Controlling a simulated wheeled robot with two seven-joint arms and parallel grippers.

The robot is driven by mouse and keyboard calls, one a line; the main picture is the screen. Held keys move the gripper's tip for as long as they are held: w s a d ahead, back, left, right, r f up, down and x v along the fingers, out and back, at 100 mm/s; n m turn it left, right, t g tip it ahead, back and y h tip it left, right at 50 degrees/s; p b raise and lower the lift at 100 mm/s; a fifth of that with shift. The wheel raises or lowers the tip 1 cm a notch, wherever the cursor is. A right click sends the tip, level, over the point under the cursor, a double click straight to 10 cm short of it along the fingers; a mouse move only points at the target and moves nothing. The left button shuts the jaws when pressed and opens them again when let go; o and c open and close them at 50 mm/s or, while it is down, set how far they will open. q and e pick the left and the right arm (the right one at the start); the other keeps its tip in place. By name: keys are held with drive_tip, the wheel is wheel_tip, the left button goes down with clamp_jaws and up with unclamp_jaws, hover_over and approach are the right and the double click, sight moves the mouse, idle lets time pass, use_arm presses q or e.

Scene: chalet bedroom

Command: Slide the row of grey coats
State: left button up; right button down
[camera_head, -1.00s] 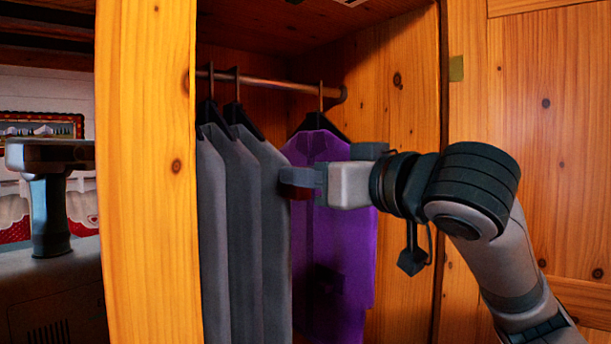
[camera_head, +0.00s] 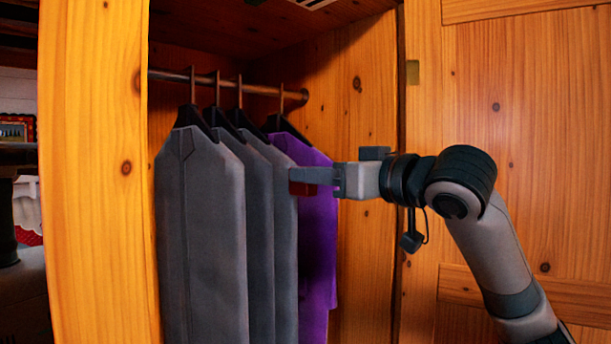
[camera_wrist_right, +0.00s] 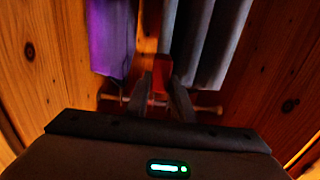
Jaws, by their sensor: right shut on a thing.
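Several clothes hang on the rod (camera_head: 225,84) inside the wooden wardrobe. Three grey coats (camera_head: 205,235) hang close together, overlapping in the head view. The purple garment (camera_head: 318,235) hangs right behind the rightmost grey coat (camera_head: 284,240), which partly covers it. In the right wrist view the grey coats (camera_wrist_right: 215,45) are right of the fingers and the purple garment (camera_wrist_right: 110,35) is left. My left gripper is not in view.
The wardrobe's left front post (camera_head: 95,170) stands in the foreground. A wooden panel (camera_head: 520,130) lies behind my right arm.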

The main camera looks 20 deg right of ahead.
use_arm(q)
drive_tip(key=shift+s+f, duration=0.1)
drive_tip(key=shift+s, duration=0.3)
use_arm(e)
drive_tip(key=c, duration=1.5)
unclamp_jaws()
drive_tip(key=shift+a, duration=0.1)
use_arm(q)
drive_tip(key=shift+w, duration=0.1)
use_arm(e)
drive_tip(key=shift+s, duration=0.1)
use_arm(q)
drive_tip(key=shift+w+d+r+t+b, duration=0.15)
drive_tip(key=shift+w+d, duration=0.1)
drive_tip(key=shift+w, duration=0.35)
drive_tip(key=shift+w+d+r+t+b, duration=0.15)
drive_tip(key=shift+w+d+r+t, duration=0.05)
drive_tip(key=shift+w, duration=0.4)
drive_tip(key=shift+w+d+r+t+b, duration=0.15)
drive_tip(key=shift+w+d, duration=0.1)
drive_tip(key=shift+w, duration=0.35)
use_arm(e)
drive_tip(key=shift+v, duration=8.55)
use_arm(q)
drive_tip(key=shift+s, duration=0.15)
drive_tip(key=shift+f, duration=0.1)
